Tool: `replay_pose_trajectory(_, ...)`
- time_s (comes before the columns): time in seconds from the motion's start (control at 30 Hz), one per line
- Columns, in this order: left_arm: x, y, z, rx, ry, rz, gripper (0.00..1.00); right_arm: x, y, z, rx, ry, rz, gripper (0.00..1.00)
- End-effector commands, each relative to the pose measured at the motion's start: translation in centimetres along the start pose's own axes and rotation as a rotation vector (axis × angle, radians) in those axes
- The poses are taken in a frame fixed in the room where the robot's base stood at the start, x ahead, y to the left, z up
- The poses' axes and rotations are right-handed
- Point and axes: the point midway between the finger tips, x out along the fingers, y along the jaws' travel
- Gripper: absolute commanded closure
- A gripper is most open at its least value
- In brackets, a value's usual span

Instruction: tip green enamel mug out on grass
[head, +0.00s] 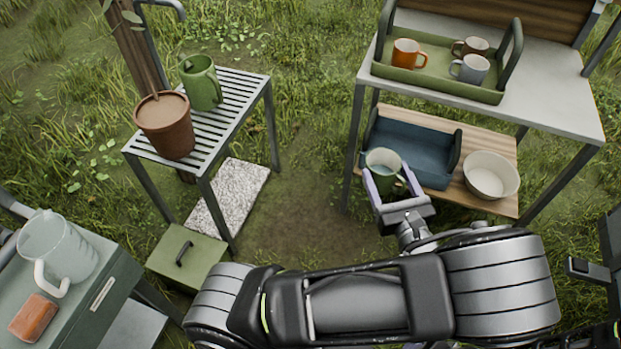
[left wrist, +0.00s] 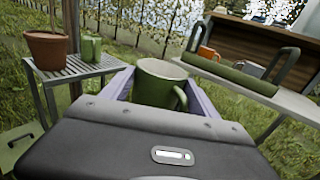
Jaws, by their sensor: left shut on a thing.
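The green enamel mug (head: 383,162) has a pale inside and is held in my left gripper (head: 388,184). The gripper's two pale purple fingers are shut on it from both sides. In the head view the mug is in front of the blue tray on the lower shelf. In the left wrist view the mug (left wrist: 158,84) stands about upright between the fingers (left wrist: 160,90), its handle to the right. I cannot tell what is inside it. The grass (head: 300,80) lies behind and between the tables. My right gripper does not show.
Open ground lies between.

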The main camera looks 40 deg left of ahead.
Motion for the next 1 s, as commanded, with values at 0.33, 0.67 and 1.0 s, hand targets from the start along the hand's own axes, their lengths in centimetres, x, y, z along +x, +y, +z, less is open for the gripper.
replay_pose_trajectory(0.33,0.1,0.0,-0.1,0.0,-0.001,0.001,0.92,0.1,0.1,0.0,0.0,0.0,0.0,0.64)
replay_pose_trajectory(0.67,1.8,1.3,-3.6,-0.001,0.002,0.038,0.92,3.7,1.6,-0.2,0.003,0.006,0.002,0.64)
replay_pose_trajectory(1.0,6.4,5.1,-11.2,-0.001,0.006,0.131,0.92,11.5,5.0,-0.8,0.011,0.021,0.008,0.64)
